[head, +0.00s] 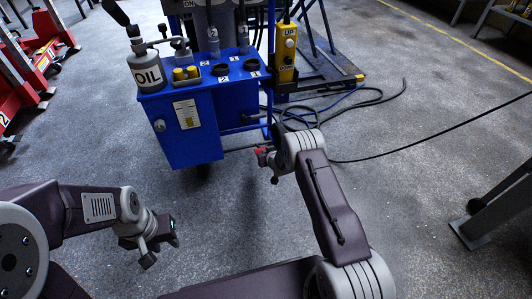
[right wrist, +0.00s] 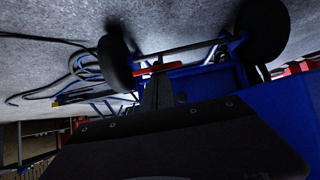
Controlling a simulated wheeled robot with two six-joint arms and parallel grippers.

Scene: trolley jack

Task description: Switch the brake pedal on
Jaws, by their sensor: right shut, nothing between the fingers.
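A red bar (right wrist: 156,69), which looks like the brake pedal, sits low between two dark wheels in the right wrist view, where the floor is at the top. My right gripper (right wrist: 158,90) is shut and empty. Its dark fingers overlap the red bar in that view; I cannot tell whether they touch it. In the head view my right gripper (head: 270,170) is partly hidden by its own arm, just right of the blue trolley (head: 190,135). My left gripper (head: 158,250) hangs over bare floor at the lower left; its finger gap is unclear.
An oil can (head: 147,70) stands on the trolley top. A yellow UP/DOWN control box (head: 286,55) stands at its right. Dark hoses (head: 375,95) lie on the floor behind my right arm. Red equipment (head: 35,60) is at the far left. The floor before the trolley is clear.

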